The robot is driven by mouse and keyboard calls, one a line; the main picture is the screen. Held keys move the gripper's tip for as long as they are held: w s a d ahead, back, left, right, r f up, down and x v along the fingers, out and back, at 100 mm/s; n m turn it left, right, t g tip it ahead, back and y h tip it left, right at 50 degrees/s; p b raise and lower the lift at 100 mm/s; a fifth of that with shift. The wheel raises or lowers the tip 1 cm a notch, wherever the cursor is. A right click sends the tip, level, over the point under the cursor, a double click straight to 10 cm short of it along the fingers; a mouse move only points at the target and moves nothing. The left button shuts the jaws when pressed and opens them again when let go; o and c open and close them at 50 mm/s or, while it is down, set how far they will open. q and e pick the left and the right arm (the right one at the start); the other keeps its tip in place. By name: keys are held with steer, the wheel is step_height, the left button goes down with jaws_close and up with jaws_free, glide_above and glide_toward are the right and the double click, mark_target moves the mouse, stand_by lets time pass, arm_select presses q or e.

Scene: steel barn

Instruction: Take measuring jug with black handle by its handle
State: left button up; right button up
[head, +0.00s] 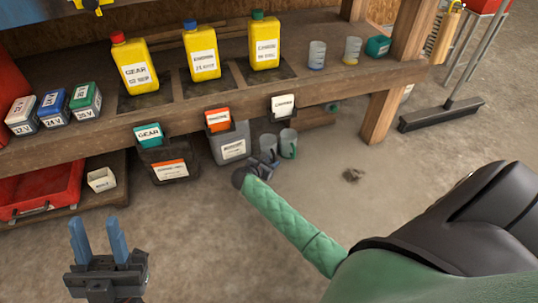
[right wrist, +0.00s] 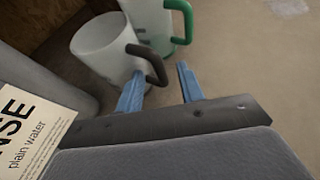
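The measuring jug with black handle (right wrist: 101,48) is whitish and stands upright at the upper left of the right wrist view. Its black handle (right wrist: 150,64) points toward my right gripper (right wrist: 158,80). The gripper is open, with the handle's outer end in line with the gap between its blue fingertips; I see no grip on it. In the head view the jug (head: 267,143) stands on the floor, and my right gripper (head: 267,163) is just in front, partly hiding it. My left gripper (head: 99,238) is open and empty at the lower left.
A jug with a green handle (right wrist: 152,22) stands close behind the black-handled one. A grey container (right wrist: 45,82) labelled plain water is at its left. The wooden shelf (head: 190,118) with yellow bottles overhangs behind. Floor (head: 335,205) to the right is mostly clear.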

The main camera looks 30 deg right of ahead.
steer(key=shift+w+d+f, duration=0.1)
steer(key=shift+d, duration=0.1)
jaws_close()
stand_by(0.3)
